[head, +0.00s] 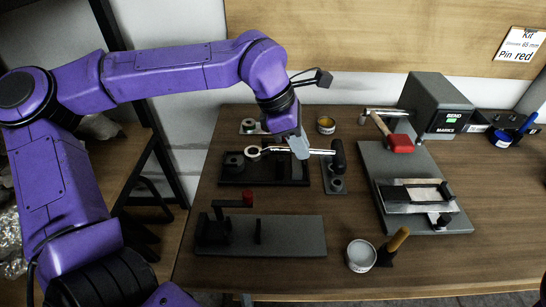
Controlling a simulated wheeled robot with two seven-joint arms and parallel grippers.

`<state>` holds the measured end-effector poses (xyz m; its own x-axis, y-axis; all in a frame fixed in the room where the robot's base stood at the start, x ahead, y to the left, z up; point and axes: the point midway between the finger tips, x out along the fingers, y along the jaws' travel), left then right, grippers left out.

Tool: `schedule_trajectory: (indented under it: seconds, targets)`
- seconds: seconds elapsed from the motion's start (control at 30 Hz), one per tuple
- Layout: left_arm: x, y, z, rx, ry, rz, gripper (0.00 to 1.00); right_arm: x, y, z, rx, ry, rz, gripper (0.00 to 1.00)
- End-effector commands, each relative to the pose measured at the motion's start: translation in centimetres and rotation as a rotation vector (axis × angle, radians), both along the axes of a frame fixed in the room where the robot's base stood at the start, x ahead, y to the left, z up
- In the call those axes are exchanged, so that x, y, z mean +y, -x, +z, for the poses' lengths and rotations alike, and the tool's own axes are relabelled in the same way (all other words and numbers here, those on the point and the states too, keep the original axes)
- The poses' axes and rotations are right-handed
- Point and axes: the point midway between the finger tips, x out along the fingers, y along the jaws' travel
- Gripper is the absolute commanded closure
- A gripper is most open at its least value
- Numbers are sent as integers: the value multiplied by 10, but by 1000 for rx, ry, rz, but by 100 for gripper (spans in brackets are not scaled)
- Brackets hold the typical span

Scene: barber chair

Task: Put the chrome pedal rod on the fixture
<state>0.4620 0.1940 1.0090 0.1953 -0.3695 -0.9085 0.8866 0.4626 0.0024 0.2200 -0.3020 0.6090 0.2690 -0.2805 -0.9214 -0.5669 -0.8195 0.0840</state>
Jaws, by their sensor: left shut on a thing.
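The chrome pedal rod (278,149) lies about level, with a ring at its left end and a darker tip at its right. My left gripper (299,148) points down and is shut on the rod near its middle. The rod is over a black fixture tray (293,182) with a round dark block at its left; I cannot tell whether the rod touches it. The rod's right tip is close to a black upright post (338,157) on a small grey plate. The gripper hides part of the rod. My right gripper is not in view.
A grey plate with black clamps and a red knob (290,236) lies in front. At the right are a bending machine (436,105), a red-headed mallet (400,143) and a grey base plate (380,160). A white-topped tin (361,255) and brush stand front centre. Bare table lies at front right.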

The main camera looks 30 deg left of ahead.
Motion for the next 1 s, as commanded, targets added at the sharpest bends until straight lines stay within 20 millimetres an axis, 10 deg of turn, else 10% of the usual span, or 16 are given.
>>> schedule_trajectory:
  seconds: [0.6, 1.0]
  targets:
    - [108, -51, -73, 8, 0, 72, 100, 0, 0, 31, 1, -1, 0, 100]
    - [126, -60, -125, 4, -1, 69, 100, 0, 0, 36, 1, -1, 0, 100]
